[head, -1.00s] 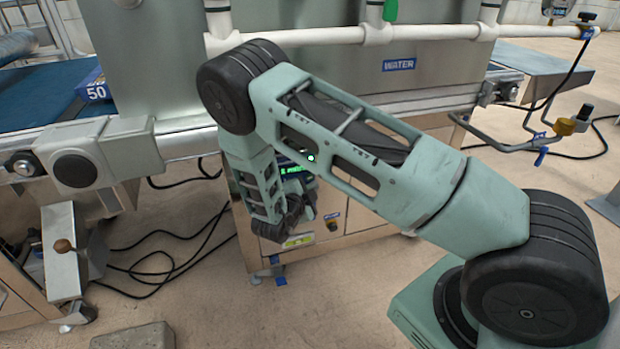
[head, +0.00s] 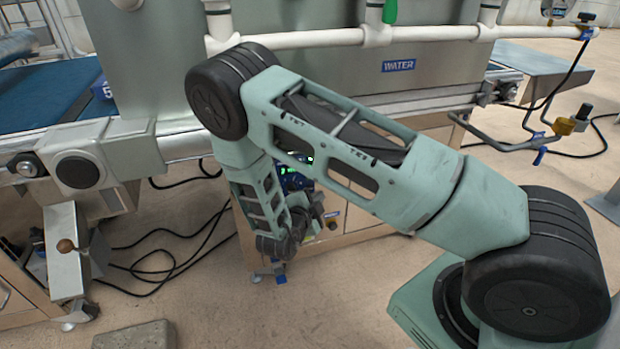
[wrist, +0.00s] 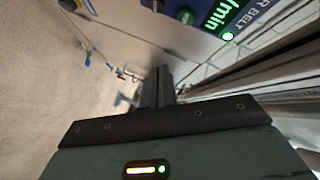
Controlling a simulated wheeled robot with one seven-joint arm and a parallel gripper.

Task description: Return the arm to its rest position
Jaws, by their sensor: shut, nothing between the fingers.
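My green arm is bent in the head view, with its elbow at the upper left and its forearm hanging down in front of the machine cabinet. My gripper (wrist: 158,85) shows in the wrist view with its two dark fingers close together, shut and empty. In the head view my gripper (head: 316,212) is small, beside the cabinet front and partly hidden by the wrist. A control panel with green digits (wrist: 218,14) is near it at the top of the wrist view, and it also shows partly behind my forearm in the head view (head: 290,180).
The steel machine with a WATER label (head: 398,66) and a white pipe (head: 300,38) stands close behind the arm. A blue conveyor belt (head: 45,95) is at left. Black cables (head: 155,260) and a grey block (head: 133,335) lie on the floor. Open floor shows in front.

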